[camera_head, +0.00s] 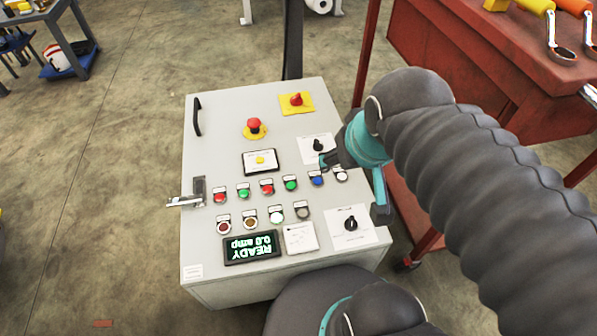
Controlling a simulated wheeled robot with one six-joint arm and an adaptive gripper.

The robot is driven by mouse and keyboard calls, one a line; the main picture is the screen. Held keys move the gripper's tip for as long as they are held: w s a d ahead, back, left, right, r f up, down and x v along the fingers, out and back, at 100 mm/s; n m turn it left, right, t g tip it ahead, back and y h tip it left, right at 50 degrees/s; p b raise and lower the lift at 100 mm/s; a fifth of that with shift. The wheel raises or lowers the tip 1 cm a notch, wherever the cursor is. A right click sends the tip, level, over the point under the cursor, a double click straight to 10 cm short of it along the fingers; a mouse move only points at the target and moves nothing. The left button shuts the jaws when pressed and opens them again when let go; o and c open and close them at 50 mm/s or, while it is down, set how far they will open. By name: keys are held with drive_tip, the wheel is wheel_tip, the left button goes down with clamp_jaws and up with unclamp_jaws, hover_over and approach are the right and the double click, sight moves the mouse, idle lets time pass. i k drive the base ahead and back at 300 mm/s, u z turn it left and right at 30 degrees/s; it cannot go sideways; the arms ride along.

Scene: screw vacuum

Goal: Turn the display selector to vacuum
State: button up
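The grey control box (215,140) stands in the middle of the view. Its lit display (250,247) reads "READY 0.0 amp" upside down. A black selector knob (351,223) sits on a white plate to the right of the display. A second black selector knob (317,145) sits on another white plate higher on the panel, beside my gripper. The plate lettering is too small to read, so I cannot tell which is the display selector. My gripper (352,187) is open over the panel's right side, its fingers apart, between the two knobs. I see nothing between its fingers.
Rows of coloured buttons (267,187) cross the panel. A red emergency button (254,125) and a red-yellow rotary switch (296,100) are higher up. A metal latch (190,193) sticks out at left. A red workbench (480,60) stands close at right.

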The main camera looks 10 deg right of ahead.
sight(351, 224)
drive_tip(key=k, duration=1)
drive_tip(key=z, duration=1.6)
drive_tip(key=i, duration=0.75)
drive_tip(key=u, duration=2.75)
